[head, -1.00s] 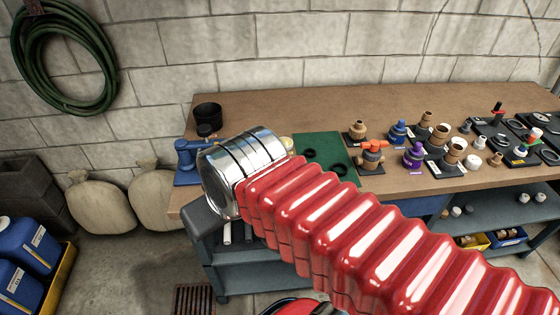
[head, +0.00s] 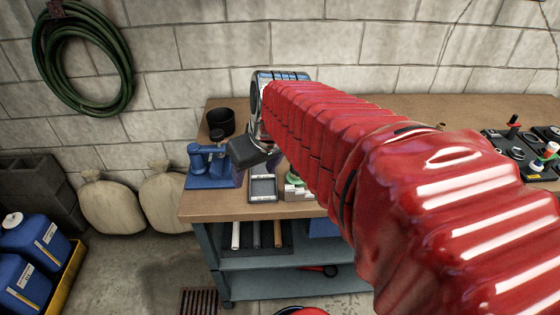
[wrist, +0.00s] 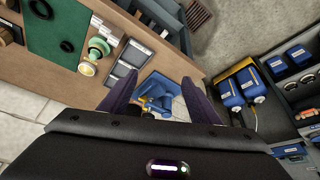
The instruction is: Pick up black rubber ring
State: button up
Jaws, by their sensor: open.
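Two black rings show in the wrist view on a dark green mat (wrist: 54,22): a larger black ring (wrist: 41,8) at the top edge and a smaller black ring (wrist: 67,45) nearer the mat's edge. I cannot tell from the picture which is rubber. My gripper (wrist: 158,98) is open and empty, its two fingers spread above a blue vise (wrist: 160,88), apart from the rings, which lie to the left. In the head view my gripper (head: 250,152) hangs beside the blue vise (head: 208,165), and my red arm hides the mat and rings.
A grey tray (head: 263,187) and a green and white fitting (head: 297,187) stand by the bench's front edge. A black cup (head: 220,122) is behind the vise. Several fittings (head: 515,145) stand at the right. Blue jugs (head: 35,240) and sacks (head: 110,205) are on the floor.

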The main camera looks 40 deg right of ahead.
jog(key=w+d+f, duration=0.1)
jog(key=d, duration=0.8)
jog(key=w+d+f+m, duration=0.1)
jog(key=d+f, duration=0.1)
jog(key=d, duration=0.8)
jog(key=shift+w+f, duration=0.25)
jog(key=shift+w, duration=0.15)
jog(key=shift+x, duration=4.3)
jog(key=shift+s+d+f, duration=0.1)
jog(key=shift+s, duration=0.05)
jog(key=shift+x, duration=2.6)
jog(key=shift+d, duration=0.15)
